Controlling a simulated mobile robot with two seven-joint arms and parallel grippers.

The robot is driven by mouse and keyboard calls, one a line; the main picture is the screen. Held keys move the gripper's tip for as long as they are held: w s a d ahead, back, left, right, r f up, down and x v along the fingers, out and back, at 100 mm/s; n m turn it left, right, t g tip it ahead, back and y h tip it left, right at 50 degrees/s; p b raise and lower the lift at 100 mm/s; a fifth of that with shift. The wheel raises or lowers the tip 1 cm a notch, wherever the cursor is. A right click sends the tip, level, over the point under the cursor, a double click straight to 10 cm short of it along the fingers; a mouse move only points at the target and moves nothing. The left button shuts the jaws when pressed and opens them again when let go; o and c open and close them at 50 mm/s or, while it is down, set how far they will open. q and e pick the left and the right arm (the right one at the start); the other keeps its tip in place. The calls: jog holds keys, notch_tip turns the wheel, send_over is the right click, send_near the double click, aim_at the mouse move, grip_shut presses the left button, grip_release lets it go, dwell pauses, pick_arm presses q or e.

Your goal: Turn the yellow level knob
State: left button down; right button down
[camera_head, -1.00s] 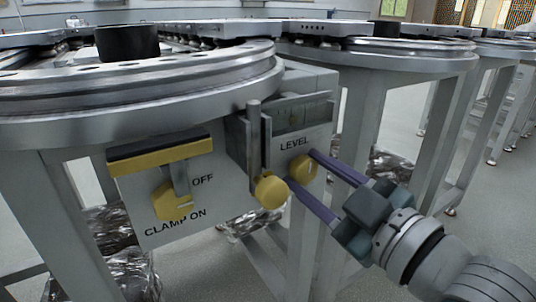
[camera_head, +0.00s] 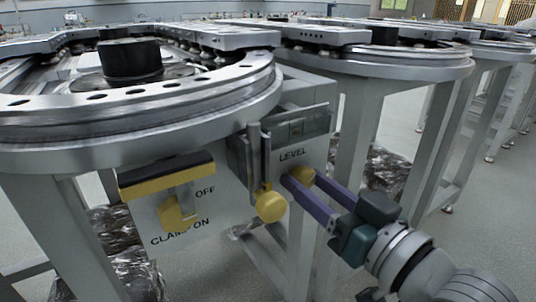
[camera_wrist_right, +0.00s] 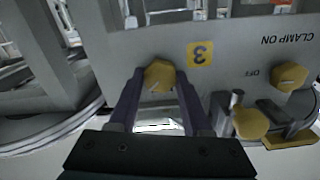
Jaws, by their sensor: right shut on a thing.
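The yellow level knob (camera_head: 303,175) sits on the grey panel below the word LEVEL, partly hidden by the fingers. My right gripper (camera_head: 300,177) reaches in from the lower right, with its two purple fingers shut on opposite sides of that knob. In the right wrist view the yellow knob (camera_wrist_right: 159,75) shows between the tips of the right gripper (camera_wrist_right: 160,84). The knob has a pale pointer mark on its face. My left gripper is in neither view.
A yellow ball handle (camera_head: 270,206) hangs close left of the fingers, on an upright lever. A yellow clamp knob (camera_head: 177,214) is further left, under a yellow-edged ledge (camera_head: 165,178). The ring track (camera_head: 130,115) overhangs the panel. Table legs (camera_head: 350,130) stand behind.

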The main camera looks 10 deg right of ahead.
jog(key=shift+m, duration=0.8)
jog(key=shift+c, duration=1.7)
grip_release()
jog(key=shift+s+d, duration=0.15)
jog(key=shift+s, duration=0.2)
jog(key=p+v, duration=0.2)
jog(key=v, duration=0.7)
jog(key=shift+p, duration=0.35)
